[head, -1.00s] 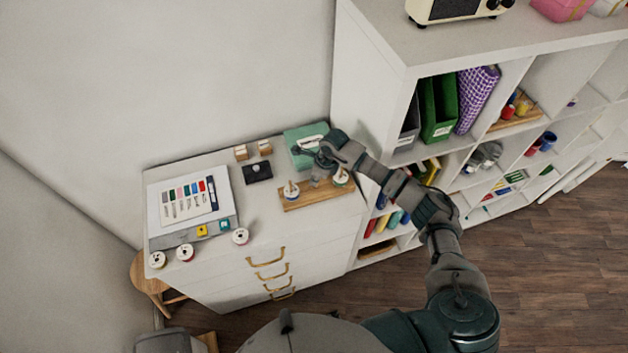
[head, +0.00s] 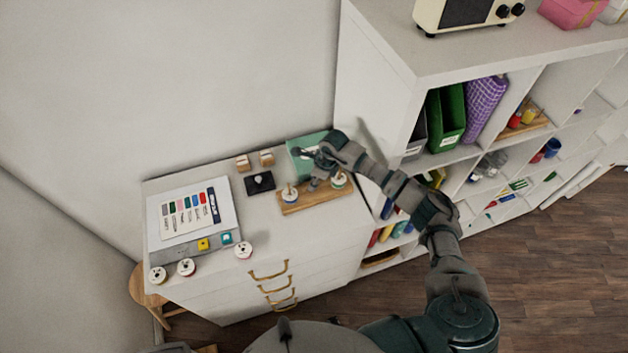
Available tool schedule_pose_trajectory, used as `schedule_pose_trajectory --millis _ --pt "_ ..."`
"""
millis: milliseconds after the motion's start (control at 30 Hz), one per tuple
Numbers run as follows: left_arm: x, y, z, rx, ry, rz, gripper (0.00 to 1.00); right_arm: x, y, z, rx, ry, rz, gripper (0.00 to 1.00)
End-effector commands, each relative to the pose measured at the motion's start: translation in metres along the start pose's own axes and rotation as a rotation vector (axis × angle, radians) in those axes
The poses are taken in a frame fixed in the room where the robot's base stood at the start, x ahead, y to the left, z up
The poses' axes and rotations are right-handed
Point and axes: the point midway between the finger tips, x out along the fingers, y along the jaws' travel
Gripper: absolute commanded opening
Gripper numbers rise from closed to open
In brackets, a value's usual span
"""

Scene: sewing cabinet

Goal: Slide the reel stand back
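The reel stand (head: 318,199) is a wooden board on the white cabinet top, toward its right end. It carries a white-flanged reel (head: 289,193) on its left part and another reel (head: 338,181) on its right part. My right gripper (head: 312,163) is above and behind the board, between the reels and in front of the teal box (head: 303,147). A grey part of it hangs down close to the board's middle; whether it touches is unclear. Its fingers are small and dark here, so open or shut cannot be told. My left gripper is out of view.
Behind the stand are a small black box (head: 260,183) and wooden blocks (head: 267,158). Several loose reels, one of them here (head: 243,250), lie along the front edge. A colour card (head: 190,212) lies at left. The shelf unit (head: 375,75) rises at right.

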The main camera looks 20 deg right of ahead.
Motion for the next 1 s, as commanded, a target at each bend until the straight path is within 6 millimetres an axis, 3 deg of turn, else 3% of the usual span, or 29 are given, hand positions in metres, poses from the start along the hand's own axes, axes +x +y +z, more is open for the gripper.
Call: schedule_pose_trajectory --millis 267,700,1000 --pt "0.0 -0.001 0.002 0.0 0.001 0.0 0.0 -0.01 0.0 0.001 -0.001 -0.001 -0.003 0.37" --pt "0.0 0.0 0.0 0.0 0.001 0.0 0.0 -0.072 -0.005 -0.004 0.004 -0.003 -0.002 0.37" --pt "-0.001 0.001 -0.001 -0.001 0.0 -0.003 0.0 -0.081 -0.009 -0.007 0.005 -0.007 0.001 0.37"
